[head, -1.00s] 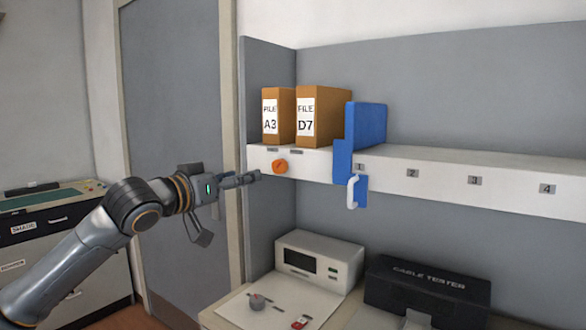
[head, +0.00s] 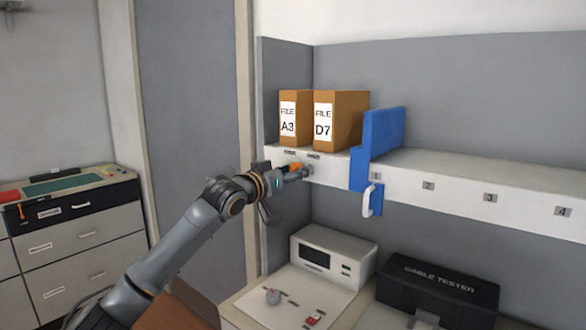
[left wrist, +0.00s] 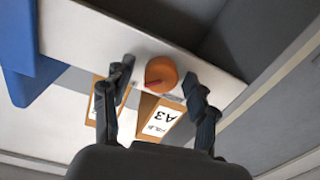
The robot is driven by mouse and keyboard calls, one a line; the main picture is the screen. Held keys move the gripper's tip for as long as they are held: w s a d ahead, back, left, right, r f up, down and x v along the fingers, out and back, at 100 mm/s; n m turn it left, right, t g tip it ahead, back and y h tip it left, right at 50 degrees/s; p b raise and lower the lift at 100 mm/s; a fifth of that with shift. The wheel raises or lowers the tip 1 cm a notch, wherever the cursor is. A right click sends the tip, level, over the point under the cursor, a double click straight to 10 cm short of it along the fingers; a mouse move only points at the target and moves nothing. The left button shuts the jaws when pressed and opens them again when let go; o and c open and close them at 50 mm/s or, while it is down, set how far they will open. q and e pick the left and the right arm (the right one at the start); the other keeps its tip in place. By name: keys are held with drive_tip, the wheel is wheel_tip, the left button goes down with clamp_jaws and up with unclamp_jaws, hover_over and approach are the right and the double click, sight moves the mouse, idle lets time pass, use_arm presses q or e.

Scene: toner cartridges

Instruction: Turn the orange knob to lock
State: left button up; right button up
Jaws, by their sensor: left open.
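The orange knob (head: 296,167) is on the front edge of the white shelf, below the file boxes. In the left wrist view the round knob (left wrist: 161,75) shows a red mark on its face. My left gripper (head: 302,172) is at the knob and partly covers it in the head view. In the left wrist view the gripper (left wrist: 160,82) is open, with one finger on each side of the knob and gaps visible between. Whether a finger touches the knob cannot be told. My right gripper is not in view.
Brown file boxes A3 (head: 288,126) and D7 (head: 324,128) stand on the shelf (head: 450,190) above the knob. A blue divider with a white handle (head: 383,140) is to their right. A white device (head: 335,257) and a black cable tester (head: 437,290) stand below.

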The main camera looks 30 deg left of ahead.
use_arm(q)
drive_tip(key=c, duration=1.2)
drive_tip(key=shift+o, duration=0.2)
